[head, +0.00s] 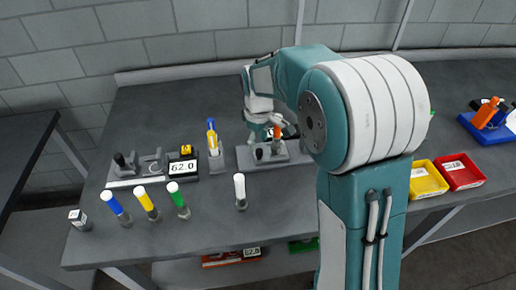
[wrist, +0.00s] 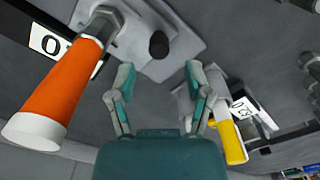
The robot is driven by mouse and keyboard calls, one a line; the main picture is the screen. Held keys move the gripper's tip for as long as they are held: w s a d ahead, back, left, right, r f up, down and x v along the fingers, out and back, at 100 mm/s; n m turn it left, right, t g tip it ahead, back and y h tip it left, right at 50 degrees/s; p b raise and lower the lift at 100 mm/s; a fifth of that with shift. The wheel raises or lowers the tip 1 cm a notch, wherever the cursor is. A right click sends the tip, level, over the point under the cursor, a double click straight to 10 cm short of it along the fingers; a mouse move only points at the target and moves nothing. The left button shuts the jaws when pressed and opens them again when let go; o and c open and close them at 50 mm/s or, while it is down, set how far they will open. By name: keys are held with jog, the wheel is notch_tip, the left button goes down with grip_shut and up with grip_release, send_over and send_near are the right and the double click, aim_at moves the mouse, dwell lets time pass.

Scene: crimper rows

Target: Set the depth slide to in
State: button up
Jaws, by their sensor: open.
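A grey fixture (head: 290,155) on the bench carries an orange-handled tool (head: 277,138) and a short black knob (head: 259,154). In the wrist view the black knob (wrist: 158,44) stands on the light grey plate (wrist: 185,45), and the orange handle (wrist: 62,90) rises at the left. A white label (wrist: 48,41) beside the handle is partly hidden, so its word cannot be read in full. My gripper (wrist: 158,78) is open and empty, its two fingers apart, with the knob just beyond the gap between them. Which part is the depth slide is not clearly marked.
Yellow (head: 428,180) and red (head: 461,172) trays sit right of my arm.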

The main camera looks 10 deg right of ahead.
aim_at(260, 150)
notch_tip(260, 150, up, 8)
jog(key=shift+f, duration=0.1)
dwell(0.4)
jog(key=s+d+f+t+y, duration=0.1)
jog(key=s+d+t+y, duration=0.2)
jog(key=x, duration=1.1)
jog(key=shift+d, duration=0.1)
grip_shut()
